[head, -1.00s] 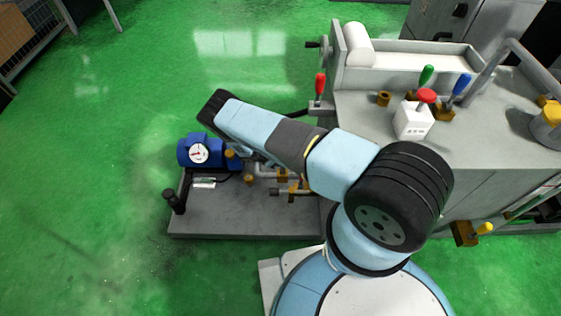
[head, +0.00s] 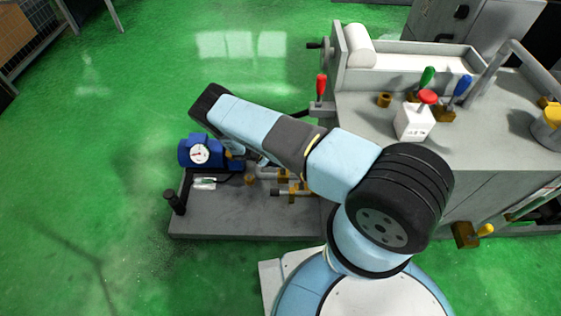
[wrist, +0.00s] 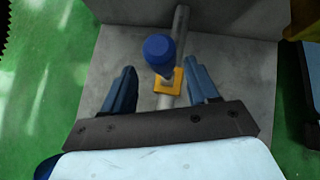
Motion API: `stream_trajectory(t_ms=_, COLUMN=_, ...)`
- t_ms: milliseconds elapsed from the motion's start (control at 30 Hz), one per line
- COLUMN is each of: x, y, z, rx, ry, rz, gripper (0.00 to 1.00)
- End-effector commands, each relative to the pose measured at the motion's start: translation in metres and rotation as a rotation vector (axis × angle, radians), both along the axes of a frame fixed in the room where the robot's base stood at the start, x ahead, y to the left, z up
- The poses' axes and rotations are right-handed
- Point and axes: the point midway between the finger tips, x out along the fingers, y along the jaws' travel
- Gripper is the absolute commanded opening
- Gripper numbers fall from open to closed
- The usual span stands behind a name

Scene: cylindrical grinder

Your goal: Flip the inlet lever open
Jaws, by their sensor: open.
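In the wrist view, a lever with a blue knob (wrist: 160,50) stands on a brass-yellow valve body (wrist: 168,82) on a grey pipe (wrist: 181,22). The knob points toward the camera. My gripper (wrist: 161,72) is open, with one dark blue finger on each side of the lever and visible gaps between; I cannot tell how deep the fingers reach. In the head view, brass fittings on pipes (head: 296,190) show below my arm, on the pump unit's grey base. My gripper and the blue-knobbed lever are hidden there behind my arm.
A blue pump motor with a gauge (head: 199,154) and a black post (head: 175,201) stand left on the base (head: 225,222). The grey grinder (head: 400,160) at right carries red (head: 321,86), green (head: 427,76) and blue (head: 461,85) levers. Green floor at left is clear.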

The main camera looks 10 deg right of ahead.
Motion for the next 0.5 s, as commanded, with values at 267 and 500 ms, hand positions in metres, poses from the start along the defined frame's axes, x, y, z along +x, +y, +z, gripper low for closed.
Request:
stream_trajectory(t_ms=267, x=-0.004, y=0.043, z=0.036, rx=0.001, ry=0.0, rz=0.002, gripper=0.59)
stream_trajectory(t_ms=500, x=-0.005, y=0.067, z=0.057, rx=0.001, ry=-0.001, rz=0.002, gripper=0.59)
